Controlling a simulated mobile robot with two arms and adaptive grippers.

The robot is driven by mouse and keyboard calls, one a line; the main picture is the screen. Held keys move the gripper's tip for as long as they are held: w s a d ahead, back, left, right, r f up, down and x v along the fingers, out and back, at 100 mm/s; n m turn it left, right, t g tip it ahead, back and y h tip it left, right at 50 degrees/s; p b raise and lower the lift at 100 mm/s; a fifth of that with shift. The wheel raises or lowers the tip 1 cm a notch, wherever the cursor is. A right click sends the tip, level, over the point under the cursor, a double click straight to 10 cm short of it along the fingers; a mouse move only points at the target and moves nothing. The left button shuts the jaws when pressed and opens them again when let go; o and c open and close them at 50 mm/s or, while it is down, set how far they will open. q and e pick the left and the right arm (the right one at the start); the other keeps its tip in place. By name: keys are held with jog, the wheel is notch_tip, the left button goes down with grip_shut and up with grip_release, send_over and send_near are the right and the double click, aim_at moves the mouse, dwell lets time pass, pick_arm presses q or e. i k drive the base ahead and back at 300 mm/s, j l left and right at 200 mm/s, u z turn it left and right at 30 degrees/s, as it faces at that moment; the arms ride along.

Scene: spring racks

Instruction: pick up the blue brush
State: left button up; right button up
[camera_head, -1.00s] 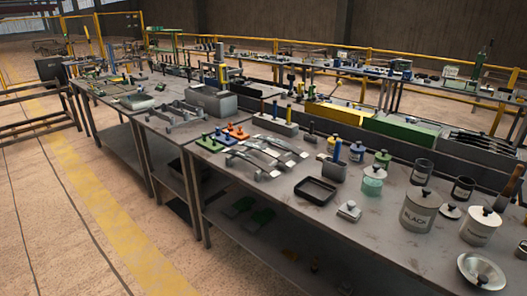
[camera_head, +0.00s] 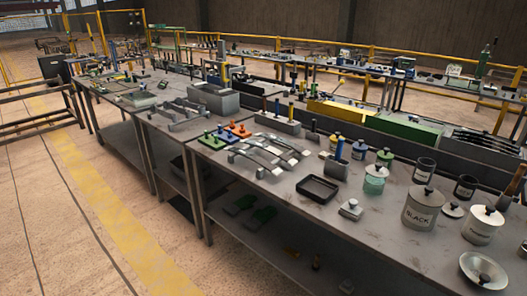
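A blue upright handle (camera_head: 339,148) stands in a grey block holder (camera_head: 335,168) on the near workbench, right of centre. Neither of my grippers is in view.
The long grey workbench (camera_head: 385,224) also bears a black tray (camera_head: 317,188), a can marked BLACK (camera_head: 423,209), several lidded pots, a metal bowl (camera_head: 483,270) and curved metal parts (camera_head: 262,153).

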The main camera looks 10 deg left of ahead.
aim_at(276, 116)
jog(key=z, duration=0.45)
jog(key=j+z, duration=1.1)
